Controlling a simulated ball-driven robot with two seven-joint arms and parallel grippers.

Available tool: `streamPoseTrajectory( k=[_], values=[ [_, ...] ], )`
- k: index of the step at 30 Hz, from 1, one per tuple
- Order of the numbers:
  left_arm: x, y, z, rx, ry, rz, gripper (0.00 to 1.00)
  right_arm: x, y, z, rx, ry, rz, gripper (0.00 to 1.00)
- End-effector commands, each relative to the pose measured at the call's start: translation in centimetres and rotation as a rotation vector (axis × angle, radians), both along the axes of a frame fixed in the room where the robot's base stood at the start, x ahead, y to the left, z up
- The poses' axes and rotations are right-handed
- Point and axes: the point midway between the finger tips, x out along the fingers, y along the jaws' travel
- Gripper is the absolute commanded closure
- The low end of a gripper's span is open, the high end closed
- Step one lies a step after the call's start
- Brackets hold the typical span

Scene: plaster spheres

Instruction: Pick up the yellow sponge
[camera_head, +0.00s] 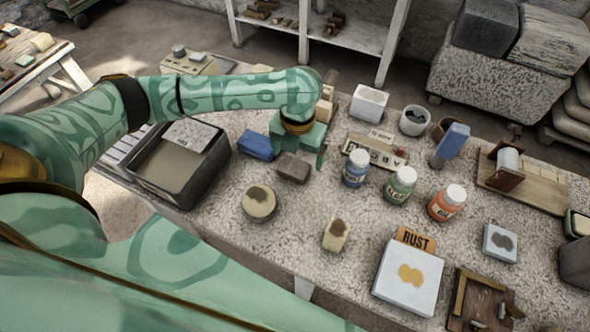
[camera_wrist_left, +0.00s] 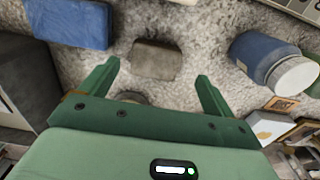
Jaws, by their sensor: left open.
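No plainly yellow sponge stands out. A pale yellowish block with a dark stain (camera_head: 336,234) lies near the front of the speckled table; I cannot tell if it is the sponge. A cream-yellow block (camera_head: 324,110) partly shows behind my left gripper (camera_head: 299,150). That gripper is open and empty, pointing down above the table. In the left wrist view, a grey-brown block (camera_wrist_left: 157,60) appears just beyond and between the open fingers (camera_wrist_left: 157,72). The same grey-brown block (camera_head: 293,168) lies below the gripper in the head view. My right gripper is out of view.
A blue block (camera_head: 257,145) and a dark tray (camera_head: 150,188) lie left of the gripper. A round stained piece (camera_head: 259,204) is in front. Blue (camera_head: 355,168), green (camera_head: 400,186) and orange (camera_head: 446,203) jars stand to the right. A stained white slab (camera_head: 392,290) lies front right.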

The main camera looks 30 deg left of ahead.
Motion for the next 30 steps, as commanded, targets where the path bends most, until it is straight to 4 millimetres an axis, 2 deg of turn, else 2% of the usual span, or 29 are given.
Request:
streamPoseTrajectory(
  k=[3, 7, 14, 15, 18, 20, 23, 24, 30],
  values=[
    [-0.1, 0.5, -2.4, 0.001, 0.005, 0.002, 0.11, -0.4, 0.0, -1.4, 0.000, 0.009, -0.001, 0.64],
    [-0.1, 0.6, -4.4, 0.001, 0.004, 0.000, 0.11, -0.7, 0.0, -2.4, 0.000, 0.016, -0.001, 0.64],
    [0.0, 0.6, -4.5, 0.001, -0.001, -0.001, 0.11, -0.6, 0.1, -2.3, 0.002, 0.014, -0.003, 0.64],
    [0.0, 0.6, -4.5, 0.001, -0.001, -0.001, 0.16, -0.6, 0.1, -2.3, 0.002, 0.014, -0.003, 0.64],
    [0.0, 0.6, -4.5, 0.001, -0.001, -0.001, 0.44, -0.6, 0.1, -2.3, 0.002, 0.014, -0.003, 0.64],
    [0.0, 0.6, -4.5, 0.001, -0.001, -0.001, 0.58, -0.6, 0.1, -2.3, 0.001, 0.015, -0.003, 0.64],
    [0.0, 0.6, -4.5, 0.002, -0.001, -0.001, 0.59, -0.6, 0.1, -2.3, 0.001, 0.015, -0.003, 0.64],
    [0.0, 0.6, -4.5, 0.002, -0.001, -0.001, 0.62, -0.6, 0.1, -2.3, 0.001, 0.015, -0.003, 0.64],
    [0.0, 0.6, -4.4, 0.002, -0.001, -0.001, 0.62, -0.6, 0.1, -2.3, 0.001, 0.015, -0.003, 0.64]
  ],
)
